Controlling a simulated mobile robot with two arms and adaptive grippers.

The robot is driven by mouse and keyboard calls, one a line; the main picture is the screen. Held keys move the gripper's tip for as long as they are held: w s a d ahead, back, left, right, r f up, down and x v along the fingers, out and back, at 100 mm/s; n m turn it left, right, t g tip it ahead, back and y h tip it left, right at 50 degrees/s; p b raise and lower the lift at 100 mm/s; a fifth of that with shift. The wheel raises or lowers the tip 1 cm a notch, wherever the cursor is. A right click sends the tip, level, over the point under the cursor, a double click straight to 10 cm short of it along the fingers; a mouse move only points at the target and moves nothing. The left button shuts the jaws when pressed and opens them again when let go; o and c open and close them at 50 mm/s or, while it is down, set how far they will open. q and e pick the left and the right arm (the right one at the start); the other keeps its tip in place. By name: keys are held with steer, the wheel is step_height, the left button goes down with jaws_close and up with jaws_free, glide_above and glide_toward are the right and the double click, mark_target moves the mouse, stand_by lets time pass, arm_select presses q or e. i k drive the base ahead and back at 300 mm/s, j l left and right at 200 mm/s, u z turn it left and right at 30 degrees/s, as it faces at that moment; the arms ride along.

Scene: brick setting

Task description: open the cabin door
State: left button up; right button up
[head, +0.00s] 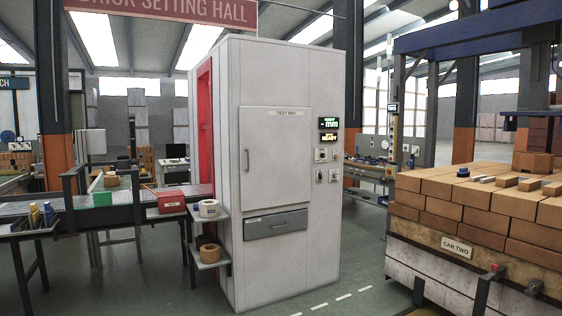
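The tall white cabin (325,220) stands in the middle of the head view. Its front bears a large pale door (278,160) under a small lettered plate (289,113) that seems to read "TEST BAY". The door looks shut, flush with the front. A slim vertical handle (247,160) is on the door's left side. A grey drawer (276,224) below the door looks shut. Neither of my grippers shows in this view.
Lit displays (328,129) and switches are right of the door. A brick stack (460,205) stands at the right. Green floor (350,280) before the cabin is clear.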

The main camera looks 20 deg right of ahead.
mark_target(275, 142)
steer(key=i+u, duration=0.3)
steer(key=i, duration=0.6)
steer(key=i+z, duration=0.1)
steer(key=i, duration=0.45)
steer(key=i+j+z, duration=0.1)
steer(key=i, duration=0.45)
steer(key=i+j+z, duration=0.1)
steer(key=i, duration=0.45)
steer(key=i+j+z, duration=0.1)
steer(key=i, duration=0.4)
steer(key=i+l+z, duration=0.1)
steer(key=i+z, duration=1)
steer(key=i+l+u, duration=0.1)
steer(key=i+l, duration=0.75)
